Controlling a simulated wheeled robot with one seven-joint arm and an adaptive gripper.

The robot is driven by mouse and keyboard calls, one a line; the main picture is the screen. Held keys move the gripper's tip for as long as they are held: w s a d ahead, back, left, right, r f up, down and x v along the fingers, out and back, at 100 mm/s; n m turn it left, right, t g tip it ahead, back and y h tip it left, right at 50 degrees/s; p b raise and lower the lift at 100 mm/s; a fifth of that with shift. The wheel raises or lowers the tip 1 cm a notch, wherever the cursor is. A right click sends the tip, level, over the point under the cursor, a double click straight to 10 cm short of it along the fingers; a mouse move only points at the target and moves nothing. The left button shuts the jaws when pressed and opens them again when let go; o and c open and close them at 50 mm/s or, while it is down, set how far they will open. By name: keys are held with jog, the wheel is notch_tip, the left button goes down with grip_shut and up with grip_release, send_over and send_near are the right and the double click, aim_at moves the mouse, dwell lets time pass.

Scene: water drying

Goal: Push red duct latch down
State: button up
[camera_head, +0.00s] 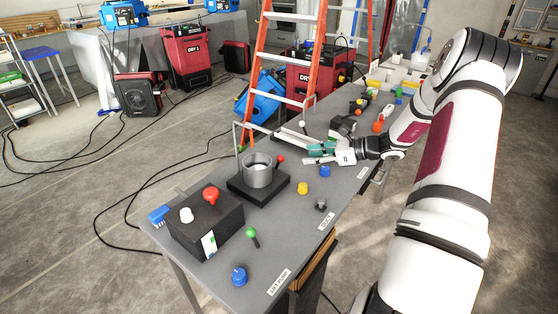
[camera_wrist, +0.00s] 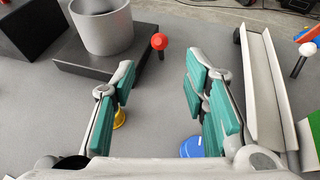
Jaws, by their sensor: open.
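The grey duct ring (camera_head: 258,172) stands on a black base plate (camera_head: 243,193) on the grey bench. The red-knobbed latch (camera_head: 280,159) sticks up at the right side of this base. In the wrist view the red latch knob (camera_wrist: 159,41) shows on a short dark stem beside the base, beyond the fingertips and between their lines. The duct ring (camera_wrist: 103,25) is left of it. My gripper (camera_head: 312,154) is just right of the latch in the head view. In the wrist view my gripper (camera_wrist: 160,70) is open, with nothing between its teal finger pads, apart from the latch.
A blue knob (camera_head: 325,171) and a yellow knob (camera_head: 303,188) are on the bench near my gripper; the wrist view shows them partly behind the fingers. A grey channel (camera_wrist: 265,90) stands right of the fingers. A black box (camera_head: 206,224) with red and white buttons is at front left.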

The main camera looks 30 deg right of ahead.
aim_at(281, 158)
jog(key=x, duration=1.2)
jog(key=shift+f, duration=0.15)
jog(key=shift+c, duration=0.2)
grip_shut()
